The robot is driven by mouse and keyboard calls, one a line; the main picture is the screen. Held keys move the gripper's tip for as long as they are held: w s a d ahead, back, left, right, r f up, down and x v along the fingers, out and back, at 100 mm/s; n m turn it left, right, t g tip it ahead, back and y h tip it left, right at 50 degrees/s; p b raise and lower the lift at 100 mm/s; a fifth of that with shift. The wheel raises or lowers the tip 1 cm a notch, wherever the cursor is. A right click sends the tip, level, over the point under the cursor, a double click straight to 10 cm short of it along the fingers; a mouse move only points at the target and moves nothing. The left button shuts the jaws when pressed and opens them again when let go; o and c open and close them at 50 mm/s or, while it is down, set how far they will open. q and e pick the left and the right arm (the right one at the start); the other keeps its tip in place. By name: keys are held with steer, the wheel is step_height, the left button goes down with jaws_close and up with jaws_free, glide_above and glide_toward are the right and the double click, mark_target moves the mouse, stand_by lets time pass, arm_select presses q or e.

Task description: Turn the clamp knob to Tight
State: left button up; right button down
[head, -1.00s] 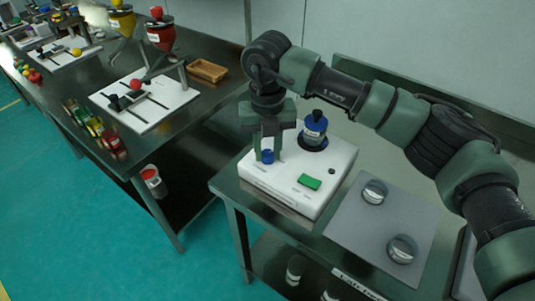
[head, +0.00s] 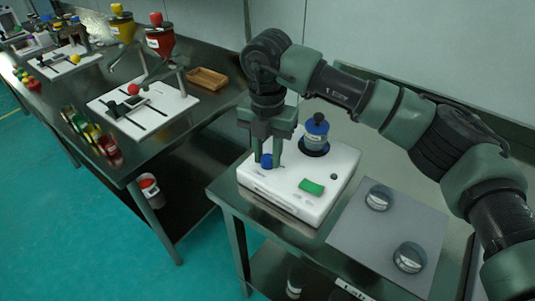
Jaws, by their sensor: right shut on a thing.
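The white vibrating sieve base (head: 281,193) stands on the near metal table. A blue knob (head: 266,160) sits at its left side; I take it to be the clamp knob, but its small labels are too blurred to read. My right gripper (head: 267,159) points down over it and is shut on it, with its fingers hiding part of the knob. A blue container with a pale label and dark top (head: 315,134) stands upright on the base behind and right of the gripper. A green button (head: 311,187) is at the front right. My left gripper is not in view.
A grey mat (head: 371,248) with two round metal-topped pieces (head: 378,198) lies to the right. Another table (head: 160,155) at the left holds a board, red and yellow hoppers, a wooden tray (head: 207,79) and bottles. A gap separates the tables.

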mark_target(267, 157)
steer(key=c, duration=1.1)
jaws_free()
steer(key=shift+r, duration=0.1)
step_height(267, 157, up, 8)
steer(key=shift+f+b, duration=0.2)
steer(key=shift+b, duration=0.3)
